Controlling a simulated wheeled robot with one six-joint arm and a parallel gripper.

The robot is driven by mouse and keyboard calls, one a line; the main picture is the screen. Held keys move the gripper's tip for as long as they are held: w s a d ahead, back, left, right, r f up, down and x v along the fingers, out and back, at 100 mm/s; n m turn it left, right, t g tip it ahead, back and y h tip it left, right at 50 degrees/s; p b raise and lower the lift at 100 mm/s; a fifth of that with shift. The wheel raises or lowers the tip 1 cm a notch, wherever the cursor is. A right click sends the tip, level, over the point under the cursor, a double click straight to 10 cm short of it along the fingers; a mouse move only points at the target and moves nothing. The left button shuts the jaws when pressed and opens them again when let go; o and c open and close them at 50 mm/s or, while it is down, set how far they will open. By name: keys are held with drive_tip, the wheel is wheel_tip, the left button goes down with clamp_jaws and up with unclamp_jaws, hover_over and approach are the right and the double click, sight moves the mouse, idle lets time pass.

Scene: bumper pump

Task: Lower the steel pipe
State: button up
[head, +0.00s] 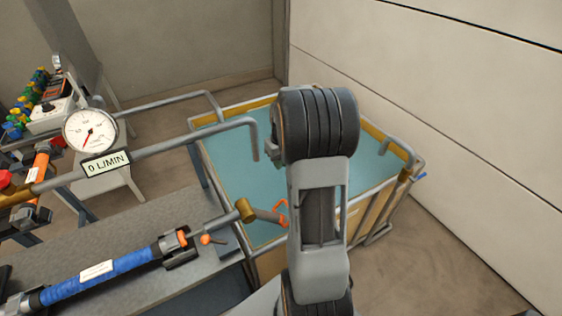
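A grey steel pipe (195,142) runs right from the gauge and bends down at its end over the blue-green tank (235,165). A second grey pipe (170,102) runs behind it and also bends down at the tank. A lower, short pipe (266,214) slants from a brass fitting (245,209) over the tank's near edge toward my arm. I cannot tell which one the task means. My gripper (282,212) is mostly hidden behind my arm. Only orange parts, seemingly its fingers, show by the short pipe's end. Whether they touch or grip it is unclear.
A round gauge (90,131) with a "0 L/MIN" plate (106,164) sits on the pipe line. A blue cylinder (100,275) with orange fittings lies on the grey bench (150,215). A white panelled wall (450,100) stands right. Bare floor (440,265) lies right of the tank.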

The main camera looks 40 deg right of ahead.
clamp_jaws()
idle(0.9)
drive_tip(key=o, duration=0.6)
unclamp_jaws()
drive_tip(key=shift+c, duration=0.2)
wheel_tip(320, 180, up, 14)
drive_tip(key=shift+d, duration=0.35)
drive_tip(key=shift+s+f, duration=0.1)
